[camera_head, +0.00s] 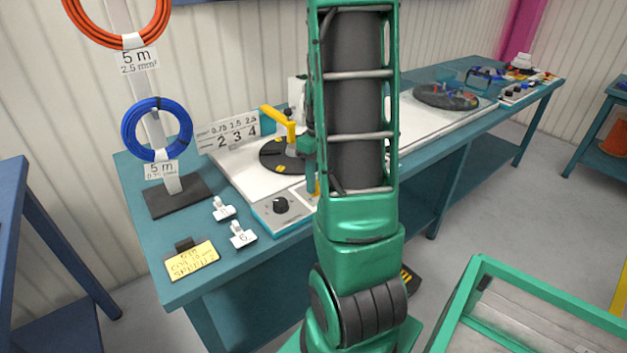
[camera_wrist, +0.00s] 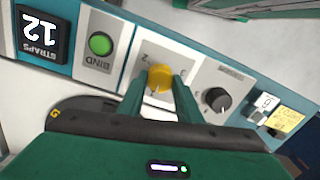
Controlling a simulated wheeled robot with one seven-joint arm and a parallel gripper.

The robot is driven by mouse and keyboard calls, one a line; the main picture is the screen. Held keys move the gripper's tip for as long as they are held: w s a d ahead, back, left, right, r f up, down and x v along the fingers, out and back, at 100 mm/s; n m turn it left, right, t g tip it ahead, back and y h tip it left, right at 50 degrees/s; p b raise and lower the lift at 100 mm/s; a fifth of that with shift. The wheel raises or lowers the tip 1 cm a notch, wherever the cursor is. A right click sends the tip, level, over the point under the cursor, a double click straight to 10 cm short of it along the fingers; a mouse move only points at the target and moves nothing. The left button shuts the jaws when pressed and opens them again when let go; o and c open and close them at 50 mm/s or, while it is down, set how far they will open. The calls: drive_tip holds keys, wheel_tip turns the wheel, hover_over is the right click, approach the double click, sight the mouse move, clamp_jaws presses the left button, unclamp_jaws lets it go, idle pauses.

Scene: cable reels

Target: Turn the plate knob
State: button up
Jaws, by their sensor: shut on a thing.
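In the wrist view a round yellow knob (camera_wrist: 160,77) with a pointer line sits on a light panel of the machine's front strip. My gripper (camera_wrist: 161,84) has its two green fingers on either side of this knob and is shut on it. The panel's writing appears turned and is partly hidden by the fingers. The black round plate (camera_head: 272,157) with yellow marks lies on the white machine top in the head view; its edge also shows in the wrist view (camera_wrist: 62,108). In the head view my arm hides the gripper and most of the knob area.
A black knob (camera_wrist: 216,98) stands beside the yellow one, with a green button (camera_wrist: 100,44) and a display reading 12 (camera_wrist: 43,33) on the other side. White clips (camera_head: 241,236), a yellow note (camera_head: 192,260) and a reel stand (camera_head: 178,195) occupy the bench's near end.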

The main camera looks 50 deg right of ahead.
drive_tip(key=o, duration=1)
drive_tip(key=shift+o, duration=0.2)
wheel_tip(320, 180, up, 11)
drive_tip(key=shift+d+f, duration=0.15)
drive_tip(key=shift+d, duration=0.1)
drive_tip(key=shift+a, duration=0.1)
drive_tip(key=s+a+m, duration=0.6)
drive_tip(key=s+a, duration=0.8)
drive_tip(key=a, duration=0.3)
drive_tip(key=shift+a+f, duration=0.2)
drive_tip(key=shift+f, duration=0.2)
